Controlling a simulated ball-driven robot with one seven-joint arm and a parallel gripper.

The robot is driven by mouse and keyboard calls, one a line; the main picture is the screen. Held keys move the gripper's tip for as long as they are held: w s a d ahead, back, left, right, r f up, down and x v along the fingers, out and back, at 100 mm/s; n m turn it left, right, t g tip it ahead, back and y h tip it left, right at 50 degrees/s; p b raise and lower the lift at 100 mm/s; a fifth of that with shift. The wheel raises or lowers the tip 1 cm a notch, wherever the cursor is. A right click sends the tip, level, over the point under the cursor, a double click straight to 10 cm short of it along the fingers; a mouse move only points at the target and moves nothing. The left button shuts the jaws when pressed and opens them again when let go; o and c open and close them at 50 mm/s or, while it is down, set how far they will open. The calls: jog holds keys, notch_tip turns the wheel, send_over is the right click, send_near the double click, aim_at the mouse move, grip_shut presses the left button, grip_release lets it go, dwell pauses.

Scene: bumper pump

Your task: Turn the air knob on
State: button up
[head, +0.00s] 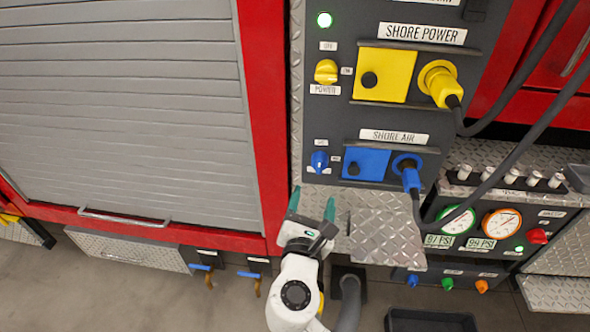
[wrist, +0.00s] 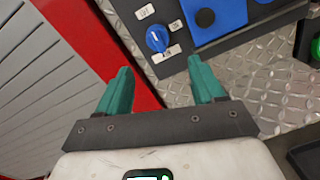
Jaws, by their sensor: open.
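The air knob (head: 319,161) is a small blue knob at the left of the SHORE AIR row on the dark panel. It also shows in the wrist view (wrist: 157,39), with small white labels around it. My gripper (head: 311,207) is below the knob in the head view. In the wrist view my gripper (wrist: 161,82) has its two teal fingers apart, with nothing between them. The knob shows beyond the fingertips, roughly between them, and no finger touches it.
A blue square cover (head: 366,163) and a blue plug (head: 409,175) sit right of the knob. A diamond-plate ledge (head: 385,232) juts out below the panel. A grey cable hangs at the right.

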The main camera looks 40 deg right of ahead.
aim_at(318, 169)
jog(key=p+x, duration=0.1)
jog(key=x, duration=0.9)
jog(key=shift+w+d+r, duration=0.15)
jog(key=shift+w+d, duration=0.05)
jog(key=shift+w, duration=0.15)
jog(key=shift+c, duration=0.2)
jog(key=c, duration=1)
